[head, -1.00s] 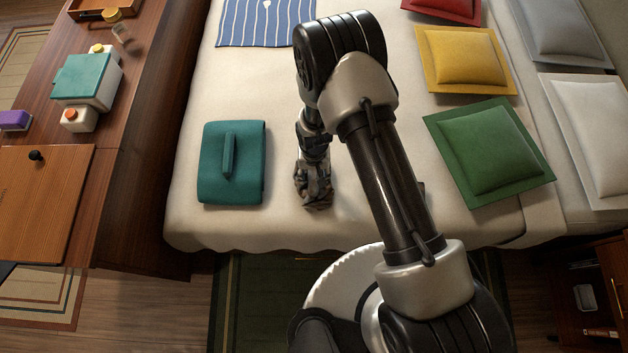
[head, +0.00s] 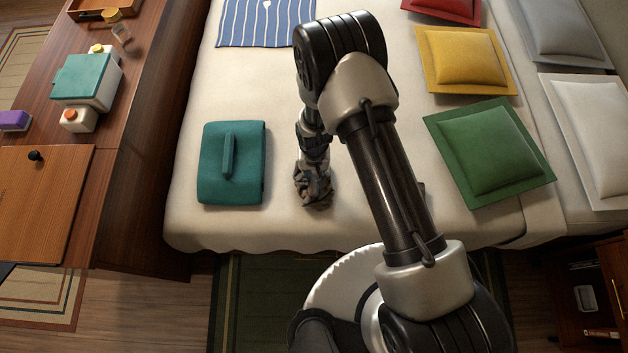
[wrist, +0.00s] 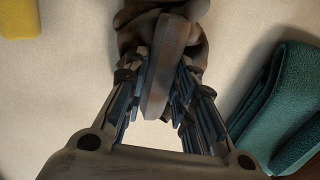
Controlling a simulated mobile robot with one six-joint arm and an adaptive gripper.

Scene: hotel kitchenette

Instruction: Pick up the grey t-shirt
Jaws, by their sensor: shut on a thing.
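My gripper (head: 315,190) points down at the near part of the bed, to the right of a folded teal cloth. In the wrist view its fingers (wrist: 160,85) are shut on a raised fold of a crumpled grey-brown cloth, which looks like the grey t-shirt (wrist: 163,62). The cloth bunches up beyond the fingertips at the top of that view. In the head view my gripper and arm hide most of it, and I cannot tell whether it touches the bed.
The folded teal cloth (head: 248,180) lies close by, also at the right of the wrist view (wrist: 285,115). Green (head: 490,150) and yellow (head: 465,62) cushions lie right. A yellow thing (wrist: 18,18) shows in the wrist view. A wooden counter (head: 120,165) stands left.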

